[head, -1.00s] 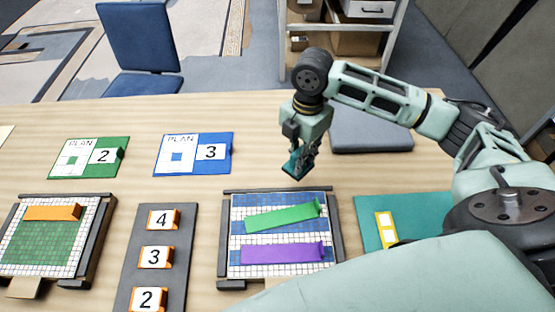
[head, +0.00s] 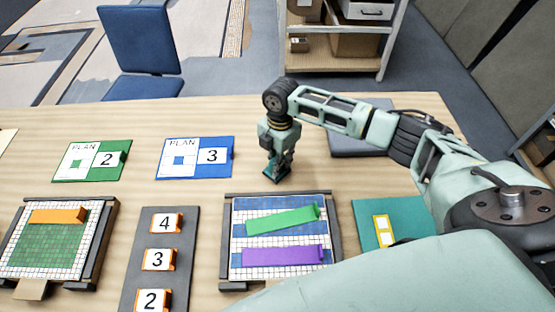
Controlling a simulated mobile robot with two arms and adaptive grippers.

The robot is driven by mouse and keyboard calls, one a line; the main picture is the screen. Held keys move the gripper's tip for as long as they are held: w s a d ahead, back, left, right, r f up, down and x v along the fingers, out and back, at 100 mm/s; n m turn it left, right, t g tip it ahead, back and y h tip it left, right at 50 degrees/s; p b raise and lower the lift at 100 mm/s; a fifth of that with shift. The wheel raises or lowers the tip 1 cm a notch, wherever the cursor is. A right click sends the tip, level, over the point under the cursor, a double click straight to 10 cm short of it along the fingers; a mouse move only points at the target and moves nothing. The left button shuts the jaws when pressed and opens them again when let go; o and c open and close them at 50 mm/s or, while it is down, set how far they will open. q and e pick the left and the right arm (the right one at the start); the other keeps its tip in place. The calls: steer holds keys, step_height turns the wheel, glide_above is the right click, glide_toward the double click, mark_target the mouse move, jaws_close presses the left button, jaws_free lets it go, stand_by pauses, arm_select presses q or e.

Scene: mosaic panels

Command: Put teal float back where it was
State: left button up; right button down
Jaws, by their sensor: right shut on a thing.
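The teal float (head: 272,177) is a small dark teal piece at the tips of my right gripper (head: 277,165). The gripper is shut on it, pointing down, above or at the wooden table just behind the right mosaic panel (head: 328,283). I cannot tell whether the float touches the table. A teal mat (head: 408,216) with a yellow-framed card (head: 383,231) lies right of that panel. My left gripper is not in view.
A green float (head: 282,220) and a purple float (head: 283,256) lie on the right panel. An orange float (head: 58,215) lies on the left panel (head: 40,246). A dark rack (head: 138,255) holds number tags. Two plan cards (head: 193,156) (head: 88,162) stand behind. A grey pad (head: 358,143) lies beyond my right arm.

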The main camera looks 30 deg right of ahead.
steer(key=shift+f, duration=0.1)
steer(key=c, duration=1.6)
jaws_free()
steer(key=r, duration=0.4)
steer(key=r+b, duration=0.1)
steer(key=r, duration=0.3)
steer(key=r+b, duration=0.1)
steer(key=r, duration=0.3)
steer(key=shift+w+d+r, duration=0.15)
steer(key=shift+w+d, duration=0.1)
steer(key=shift+d, duration=0.15)
